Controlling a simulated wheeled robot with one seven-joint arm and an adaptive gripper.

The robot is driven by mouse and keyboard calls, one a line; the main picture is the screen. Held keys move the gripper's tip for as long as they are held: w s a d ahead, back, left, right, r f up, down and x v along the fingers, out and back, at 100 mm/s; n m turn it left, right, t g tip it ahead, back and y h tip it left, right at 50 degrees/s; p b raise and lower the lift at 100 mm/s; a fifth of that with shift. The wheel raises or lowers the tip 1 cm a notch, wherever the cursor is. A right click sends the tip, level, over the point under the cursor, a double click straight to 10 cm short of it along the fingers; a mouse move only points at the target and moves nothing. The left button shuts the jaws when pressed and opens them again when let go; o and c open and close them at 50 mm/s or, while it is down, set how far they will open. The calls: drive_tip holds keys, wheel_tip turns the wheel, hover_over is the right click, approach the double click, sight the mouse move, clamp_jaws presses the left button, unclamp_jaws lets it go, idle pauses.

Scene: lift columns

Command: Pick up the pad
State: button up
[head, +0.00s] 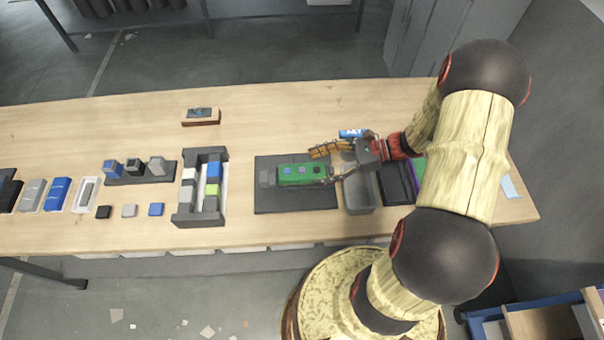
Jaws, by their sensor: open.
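My gripper (320,167) is open and points left, with its fingers over or beside the right end of a green board (290,175). Nothing shows between the fingers. I cannot tell for sure which thing is the pad. One candidate is a small dark-blue flat piece (200,112) on a reddish-brown block (201,122) at the back of the table. Another is a pale blue flat piece (508,187) at the right end.
A grey bin (359,196) and a dark tray (393,184) stand right of the mat, partly under my arm. A blue labelled item (353,133) lies behind the gripper. A dark rack (200,219) with coloured blocks stands left of the mat. The table's back left is clear.

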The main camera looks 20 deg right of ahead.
sight(290, 171)
drive_tip(key=shift+r+b+x, duration=0.2)
drive_tip(key=shift+b+x, duration=0.15)
drive_tip(key=shift+x, duration=1)
drive_tip(key=shift+r+b+x, duration=0.2)
drive_tip(key=shift+b+x, duration=0.15)
drive_tip(key=shift+x, duration=1)
drive_tip(key=shift+a, duration=0.1)
drive_tip(key=c, duration=0.3)
drive_tip(key=c, duration=1.3)
clamp_jaws()
drive_tip(key=shift+r, duration=0.15)
